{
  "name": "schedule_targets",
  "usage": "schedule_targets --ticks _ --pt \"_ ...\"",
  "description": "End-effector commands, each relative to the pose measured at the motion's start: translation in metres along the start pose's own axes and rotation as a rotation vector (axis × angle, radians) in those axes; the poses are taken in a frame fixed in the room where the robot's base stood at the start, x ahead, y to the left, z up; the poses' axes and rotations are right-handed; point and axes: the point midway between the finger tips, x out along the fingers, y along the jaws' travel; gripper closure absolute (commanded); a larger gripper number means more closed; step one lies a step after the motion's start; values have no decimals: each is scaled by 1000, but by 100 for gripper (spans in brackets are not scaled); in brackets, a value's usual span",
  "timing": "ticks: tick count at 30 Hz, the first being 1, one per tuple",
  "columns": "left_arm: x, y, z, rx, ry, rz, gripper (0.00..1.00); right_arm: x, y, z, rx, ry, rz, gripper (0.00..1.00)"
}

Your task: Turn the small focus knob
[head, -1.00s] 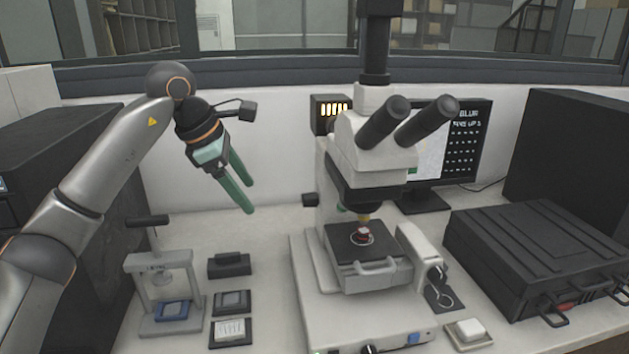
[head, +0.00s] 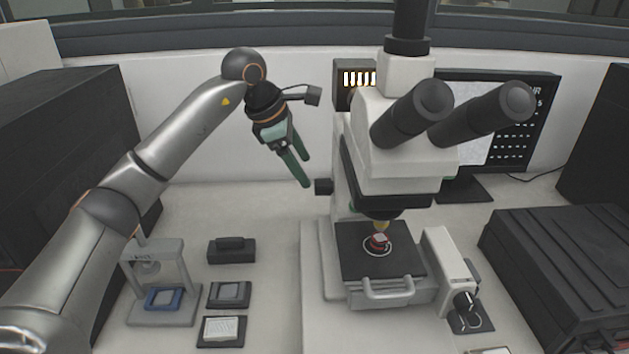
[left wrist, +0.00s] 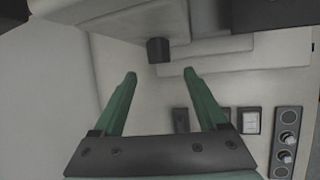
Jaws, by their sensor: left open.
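The white microscope (head: 400,165) stands right of the middle in the head view. A small black knob (head: 323,186) sticks out from the left side of its column. My left gripper (head: 306,171), with green fingers, is open and empty just left of this knob, pointing down and right. In the left wrist view, a dark knob (left wrist: 158,50) shows ahead of the gap between the open fingertips (left wrist: 160,75); no contact shows. Another dark knob (head: 465,302) sits at the microscope's lower right. My right gripper is out of view.
A red-topped sample (head: 379,242) sits on the dark stage (head: 352,262). A small press (head: 180,250) and several small black trays stand on the bench at left. A black case (head: 560,270) is at right. Bench between trays and microscope is clear.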

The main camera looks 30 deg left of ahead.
Motion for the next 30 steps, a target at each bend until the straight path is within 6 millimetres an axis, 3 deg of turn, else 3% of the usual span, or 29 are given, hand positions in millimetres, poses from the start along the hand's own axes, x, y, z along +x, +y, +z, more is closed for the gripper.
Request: schedule_targets --ticks 3,9,22,30 --pt "24 -1 0 -1 0 -3 25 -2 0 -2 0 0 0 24" --pt "53 0 0 0 0 -1 25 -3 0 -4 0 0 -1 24" --pt "64 0 0 -1 0 1 25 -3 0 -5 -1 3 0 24" --pt "63 0 0 -1 0 1 54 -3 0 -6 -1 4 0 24"
